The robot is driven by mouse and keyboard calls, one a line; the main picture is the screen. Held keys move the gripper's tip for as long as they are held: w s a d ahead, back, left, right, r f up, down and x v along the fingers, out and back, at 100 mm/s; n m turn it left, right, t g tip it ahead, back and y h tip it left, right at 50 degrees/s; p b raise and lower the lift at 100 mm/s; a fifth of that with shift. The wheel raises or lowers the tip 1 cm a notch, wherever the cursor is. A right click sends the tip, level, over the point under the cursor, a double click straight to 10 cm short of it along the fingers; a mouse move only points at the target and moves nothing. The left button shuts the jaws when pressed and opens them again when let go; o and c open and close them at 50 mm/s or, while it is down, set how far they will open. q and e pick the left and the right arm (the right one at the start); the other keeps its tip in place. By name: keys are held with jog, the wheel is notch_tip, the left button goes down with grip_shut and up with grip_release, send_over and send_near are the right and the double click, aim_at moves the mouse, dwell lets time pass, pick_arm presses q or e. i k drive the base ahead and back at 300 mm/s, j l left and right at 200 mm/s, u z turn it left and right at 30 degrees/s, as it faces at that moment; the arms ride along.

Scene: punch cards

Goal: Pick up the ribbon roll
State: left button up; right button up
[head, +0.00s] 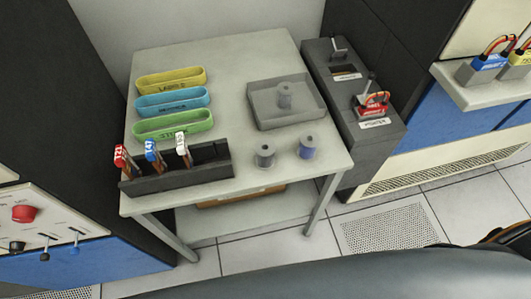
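Three small spool-shaped rolls are on the light grey table. A dark grey roll (265,156) stands upright near the table's front right. The picture does not show which one is the ribbon roll. Neither of my grippers can be made out in the head view.
A dark cabinet (345,115) with levers stands along the table's right side. The table's middle is clear.

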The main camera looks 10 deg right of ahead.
aim_at(264, 148)
jog(key=u, duration=2.5)
jog(key=z, duration=2.85)
jog(key=i+l+z, duration=0.1)
jog(key=l, duration=0.4)
